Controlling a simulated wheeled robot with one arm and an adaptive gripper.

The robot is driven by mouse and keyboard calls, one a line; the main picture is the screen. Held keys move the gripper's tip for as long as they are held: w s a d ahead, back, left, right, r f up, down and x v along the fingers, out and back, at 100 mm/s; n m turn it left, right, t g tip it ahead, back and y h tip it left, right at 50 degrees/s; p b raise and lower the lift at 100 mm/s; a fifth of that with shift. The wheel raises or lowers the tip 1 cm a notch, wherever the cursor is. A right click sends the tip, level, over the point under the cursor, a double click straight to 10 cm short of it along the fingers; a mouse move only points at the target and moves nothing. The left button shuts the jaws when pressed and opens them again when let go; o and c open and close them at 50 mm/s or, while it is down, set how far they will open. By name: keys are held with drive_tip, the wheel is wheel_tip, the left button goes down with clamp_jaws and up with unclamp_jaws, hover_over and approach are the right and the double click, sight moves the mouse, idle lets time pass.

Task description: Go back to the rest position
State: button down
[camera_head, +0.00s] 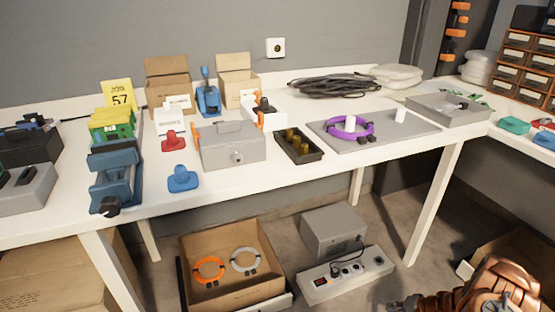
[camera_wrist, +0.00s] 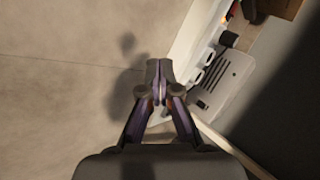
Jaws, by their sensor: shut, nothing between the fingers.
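My gripper (camera_wrist: 158,84) is shut and empty in the wrist view. Its fingertips meet in the middle of the picture, above bare floor and close to the edge of a light-coloured panel. In the head view, part of my arm shows at the bottom right, low in front of the white workbench (camera_head: 330,180). The gripper's fingertips cannot be made out clearly there.
On the bench stand a grey box (camera_head: 232,148), a blue vise (camera_head: 115,182) and a grey plate with a purple ring (camera_head: 350,128). Below are an open carton (camera_head: 235,285) with two rings and a grey control panel (camera_head: 345,277). Floor (camera_wrist: 60,110) is clear on the left in the wrist view.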

drive_tip(key=w+a+r+n+g+y+p, duration=0.15)
drive_tip(key=a+r+p, duration=0.35)
drive_tip(key=r, duration=0.9)
drive_tip(key=w+a+r+n+g+p, duration=0.15)
drive_tip(key=a+r+p, duration=0.35)
drive_tip(key=r, duration=0.9)
drive_tip(key=s+a+r+n+g+p, duration=0.1)
drive_tip(key=s+a+r+p, duration=0.1)
drive_tip(key=a+r, duration=0.35)
drive_tip(key=s+a+r+p, duration=0.2)
drive_tip(key=r, duration=0.7)
drive_tip(key=s+a+r+n+g+p, duration=0.1)
drive_tip(key=s+a+r+p, duration=0.2)
drive_tip(key=r, duration=0.4)
drive_tip(key=s+a+r+n+g+h+p, duration=0.1)
drive_tip(key=s+a+r+p, duration=0.25)
drive_tip(key=r, duration=0.35)
drive_tip(key=s+a+r+g+h+p, duration=0.1)
drive_tip(key=s+a+r+p, duration=0.15)
drive_tip(key=s+r, duration=0.35)
drive_tip(key=s+a+r+n+h+p, duration=0.15)
drive_tip(key=s+r+p, duration=0.25)
drive_tip(key=r, duration=0.4)
drive_tip(key=s+d+r+h+p, duration=0.1)
drive_tip(key=s+r+h+p, duration=0.3)
drive_tip(key=s+r+p, duration=0.5)
drive_tip(key=shift+s+d+r+g+p, duration=0.35)
drive_tip(key=shift+s+r, duration=2.55)
drive_tip(key=shift+s, duration=1.4)
drive_tip(key=shift+m, duration=0.25)
